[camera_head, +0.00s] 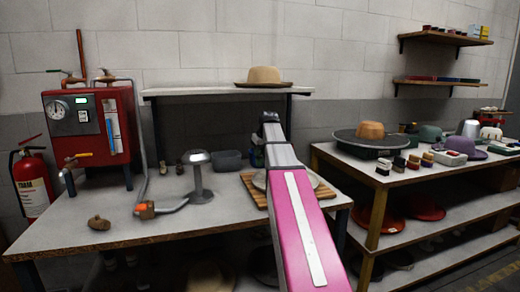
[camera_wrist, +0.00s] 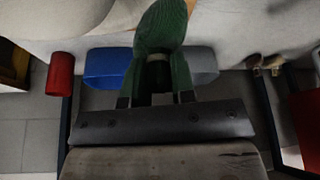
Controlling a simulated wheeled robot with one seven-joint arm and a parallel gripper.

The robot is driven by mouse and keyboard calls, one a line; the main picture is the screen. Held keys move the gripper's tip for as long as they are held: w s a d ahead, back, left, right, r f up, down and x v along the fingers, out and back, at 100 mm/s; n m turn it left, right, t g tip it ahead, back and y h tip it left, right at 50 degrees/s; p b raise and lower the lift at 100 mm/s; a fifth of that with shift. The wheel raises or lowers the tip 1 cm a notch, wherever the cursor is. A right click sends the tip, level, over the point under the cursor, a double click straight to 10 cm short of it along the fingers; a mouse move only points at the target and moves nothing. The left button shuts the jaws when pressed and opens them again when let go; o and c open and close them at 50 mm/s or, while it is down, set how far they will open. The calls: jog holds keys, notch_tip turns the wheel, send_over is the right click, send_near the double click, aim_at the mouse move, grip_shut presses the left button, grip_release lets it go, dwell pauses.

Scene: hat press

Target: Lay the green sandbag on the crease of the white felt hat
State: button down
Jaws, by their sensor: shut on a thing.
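The green sandbag (camera_wrist: 165,28) shows in the wrist view, pinched at its narrow middle between the two fingers of my gripper (camera_wrist: 157,92). It hangs clear of my palm, above a pale surface. In the head view my pink arm reaches over the bench and hides the gripper and most of the bag. A pale round thing (camera_head: 322,190), probably the brim of the white felt hat, lies on a slatted wooden board (camera_head: 252,188) behind my arm. Its crown and crease are hidden, so I cannot tell how the bag stands relative to the crease.
A metal stand (camera_head: 198,178) and a grey bin (camera_head: 228,160) are left of the board. A red steam boiler (camera_head: 92,130) stands farther left. A tan hat (camera_head: 264,76) sits on the shelf above. The right table (camera_head: 345,160) holds several hats and brushes. The bench's front left is mostly clear.

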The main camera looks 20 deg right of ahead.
aim_at(260, 166)
jog(key=shift+f, duration=3.25)
jog(key=shift+f, duration=0.2)
jog(key=c, duration=0.9)
grip_release()
jog(key=shift+o, duration=0.2)
jog(key=shift+r, duration=0.15)
jog(key=shift+r, duration=4.85)
